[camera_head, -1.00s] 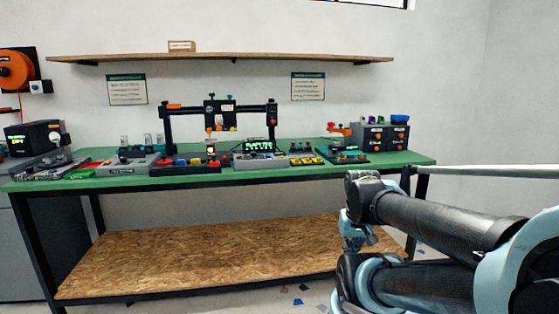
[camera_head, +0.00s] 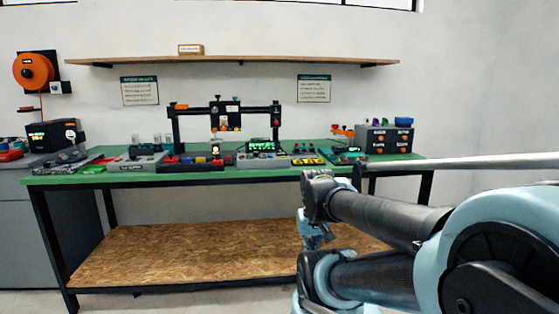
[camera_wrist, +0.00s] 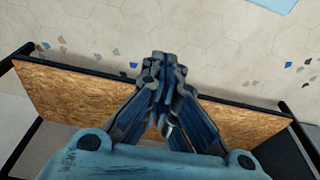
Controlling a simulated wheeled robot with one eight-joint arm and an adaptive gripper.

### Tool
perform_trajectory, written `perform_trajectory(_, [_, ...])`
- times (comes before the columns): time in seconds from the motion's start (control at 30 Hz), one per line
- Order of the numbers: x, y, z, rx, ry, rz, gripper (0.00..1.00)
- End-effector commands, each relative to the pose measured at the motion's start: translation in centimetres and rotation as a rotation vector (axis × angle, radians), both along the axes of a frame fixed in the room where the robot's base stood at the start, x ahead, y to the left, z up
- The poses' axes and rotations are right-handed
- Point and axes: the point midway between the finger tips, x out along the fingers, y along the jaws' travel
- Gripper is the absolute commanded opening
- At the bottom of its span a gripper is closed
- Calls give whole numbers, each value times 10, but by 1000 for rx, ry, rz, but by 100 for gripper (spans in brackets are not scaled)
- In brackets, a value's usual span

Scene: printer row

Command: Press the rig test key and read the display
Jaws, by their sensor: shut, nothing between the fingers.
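The green bench (camera_head: 330,172) stands against the wall with a black gantry rig (camera_head: 226,107) on its top. A lit display with green text (camera_head: 262,145) stands under the rig's right side, on a grey unit (camera_head: 255,159). Its text is too small to read, and I cannot tell which key is the test key. In the wrist view my gripper (camera_wrist: 163,62) is shut and empty, above the floor and the bench's wooden lower shelf (camera_wrist: 75,92). It is away from the rig and touches nothing there.
Red, blue and yellow parts crowd the bench top. A black unit with a green readout (camera_head: 54,135) and an orange spool (camera_head: 33,70) are at the left. A wooden shelf (camera_head: 240,61) runs above. The floor in front is clear.

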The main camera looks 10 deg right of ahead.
Motion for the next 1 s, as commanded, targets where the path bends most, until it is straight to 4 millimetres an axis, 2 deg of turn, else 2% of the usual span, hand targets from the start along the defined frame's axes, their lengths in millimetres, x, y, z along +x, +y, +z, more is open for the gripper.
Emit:
perform_trajectory(0.07, [-6, 0, 5, 1, -12, 3, 0])
perform_trajectory(0.13, [-2, 1, 11, 1, -21, 14, 0])
perform_trajectory(0.27, [25, 5, 35, 2, -49, 67, 0])
perform_trajectory(0.37, [56, 7, 62, 0, -87, 130, 0])
perform_trajectory(0.6, [147, 13, 126, -18, -195, 298, 0])
perform_trajectory(0.77, [211, 16, 164, -42, -268, 407, 0])
perform_trajectory(1.0, [311, 19, 212, -93, -377, 559, 0])
